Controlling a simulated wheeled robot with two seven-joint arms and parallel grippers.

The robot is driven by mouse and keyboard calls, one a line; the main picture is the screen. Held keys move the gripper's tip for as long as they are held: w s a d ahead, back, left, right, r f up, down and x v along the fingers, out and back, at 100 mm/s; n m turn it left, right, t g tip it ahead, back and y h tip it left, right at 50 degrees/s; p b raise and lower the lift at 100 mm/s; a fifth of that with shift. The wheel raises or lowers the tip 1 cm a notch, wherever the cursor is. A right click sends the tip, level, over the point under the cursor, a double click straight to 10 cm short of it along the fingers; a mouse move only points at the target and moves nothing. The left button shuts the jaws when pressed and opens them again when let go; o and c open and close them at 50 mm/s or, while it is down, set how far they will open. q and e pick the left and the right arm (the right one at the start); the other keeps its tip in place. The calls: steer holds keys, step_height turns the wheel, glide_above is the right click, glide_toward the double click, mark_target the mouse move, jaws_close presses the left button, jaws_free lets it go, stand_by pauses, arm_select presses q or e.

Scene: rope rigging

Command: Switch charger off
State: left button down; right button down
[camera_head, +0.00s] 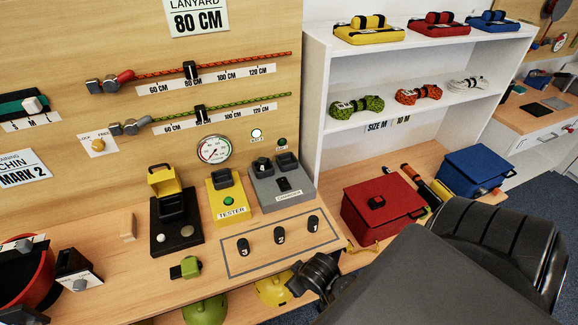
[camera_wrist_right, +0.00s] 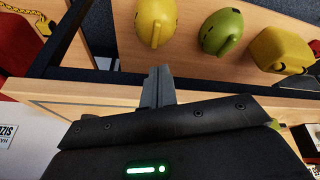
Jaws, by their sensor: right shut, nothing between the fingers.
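The charger (camera_head: 278,189) is a grey box on the wooden bench, beside the yellow tester (camera_head: 228,198). It has black parts on its top and a small dark switch (camera_head: 284,184) on its sloped front above the label; the switch position is too small to tell. My right gripper (camera_head: 322,283) is at the bench's front edge, below and to the right of the charger and apart from it. In the right wrist view its fingers (camera_wrist_right: 157,86) are together and empty. The charger is not seen in that view. My left gripper is not in view.
Several black numbered pieces (camera_head: 280,236) stand in an outlined area between charger and gripper. A red box (camera_head: 378,211) is to the right. A black-and-yellow device (camera_head: 175,216) is left of the tester. Helmets (camera_wrist_right: 222,32) hang or sit below the bench.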

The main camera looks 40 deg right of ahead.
steer(key=w+d+r+m+t+h, duration=0.1)
steer(key=w+d+r+m+t, duration=0.1)
steer(key=w+d+r, duration=0.5)
steer(key=w+d+r+m+t+h, duration=0.2)
steer(key=w+d+r+t, duration=0.1)
steer(key=w+d+r, duration=0.5)
steer(key=w+r, duration=0.3)
steer(key=r, duration=0.1)
steer(key=shift+r+m+t, duration=0.3)
steer(key=shift+r, duration=0.1)
glide_above(284, 183)
steer(key=s, duration=0.3)
steer(key=f, duration=0.5)
steer(key=shift+w+a+f, duration=0.2)
steer(key=shift+w, duration=0.05)
step_height(284, 183, down, 2)
steer(key=shift+s+f+p, duration=0.1)
steer(key=shift+f+p, duration=0.1)
steer(key=shift+p, duration=0.4)
steer(key=shift+s+a+f, duration=0.2)
steer(key=shift+s+f, duration=0.25)
steer(key=shift+f, duration=0.45)
